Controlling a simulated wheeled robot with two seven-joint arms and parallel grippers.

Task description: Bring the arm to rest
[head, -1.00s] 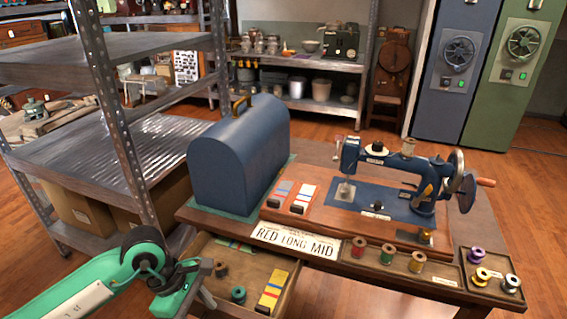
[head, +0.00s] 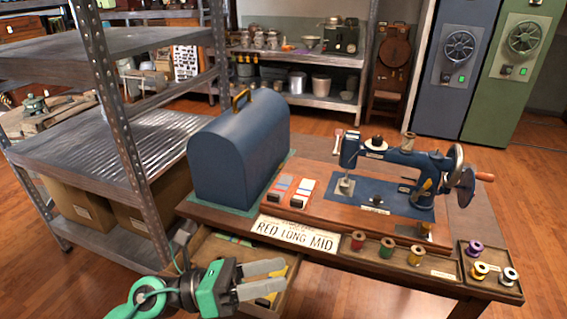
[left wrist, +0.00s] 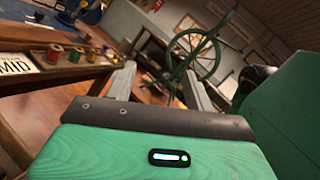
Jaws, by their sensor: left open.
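My left gripper (head: 284,277) is in front of the sewing table, over the open drawer, its two grey fingers pointing right. The fingers are apart with nothing between them. In the left wrist view the open fingers (left wrist: 160,78) also show with an empty gap between them. The gripper and forearm hide much of the open drawer (head: 292,272) and its contents. My right gripper is not in view.
A metal shelf (head: 122,135) stands at left. Floor is clear at right.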

